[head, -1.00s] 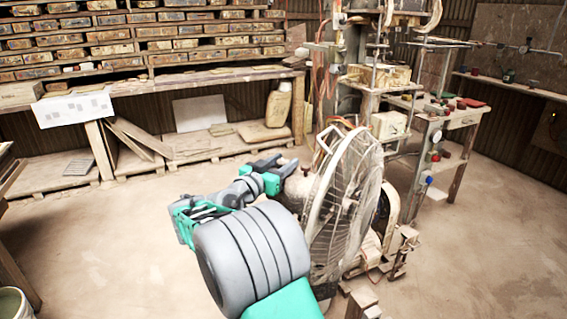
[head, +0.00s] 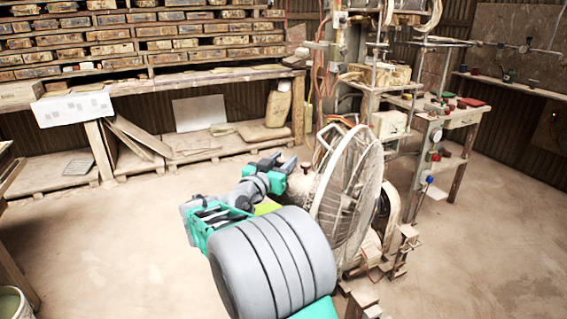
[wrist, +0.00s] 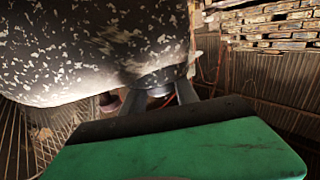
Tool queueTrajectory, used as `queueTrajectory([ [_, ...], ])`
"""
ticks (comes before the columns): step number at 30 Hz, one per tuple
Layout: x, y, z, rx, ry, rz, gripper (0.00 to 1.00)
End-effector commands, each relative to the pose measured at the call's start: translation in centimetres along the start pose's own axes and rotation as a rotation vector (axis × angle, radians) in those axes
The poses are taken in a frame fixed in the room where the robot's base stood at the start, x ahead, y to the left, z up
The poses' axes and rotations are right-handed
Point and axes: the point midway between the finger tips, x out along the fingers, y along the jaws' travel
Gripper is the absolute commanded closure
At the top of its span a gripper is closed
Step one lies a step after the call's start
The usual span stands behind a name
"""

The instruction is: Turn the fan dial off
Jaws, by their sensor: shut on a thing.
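The large caged fan (head: 347,187) stands right of my arm in the head view, its grille facing right. Its speckled motor housing (wrist: 90,45) fills the upper left of the wrist view. My gripper (head: 281,162) is behind the fan, at the housing's rear end. In the wrist view my gripper's fingers (wrist: 160,97) reach under the housing's edge and are closed around a small pale part, apparently the fan dial (wrist: 159,91). The dial is mostly hidden by the fingers and housing. Its setting cannot be seen.
A press or machine stand (head: 375,85) rises behind the fan. A workbench (head: 200,80) with racks of tiles runs along the back left. Wooden blocks (head: 362,302) lie near the fan's base.

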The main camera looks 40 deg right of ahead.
Motion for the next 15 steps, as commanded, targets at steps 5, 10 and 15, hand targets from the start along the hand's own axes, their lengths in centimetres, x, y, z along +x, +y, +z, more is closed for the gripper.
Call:
queueTrajectory([
  [5, 0.03, 0.33, -0.10, 0.004, 0.002, -0.116, 1.00],
  [10, 0.07, 0.38, -0.28, 0.003, 0.002, -0.231, 1.00],
  [15, 0.09, 0.33, -0.27, 0.002, 0.001, -0.325, 1.00],
])
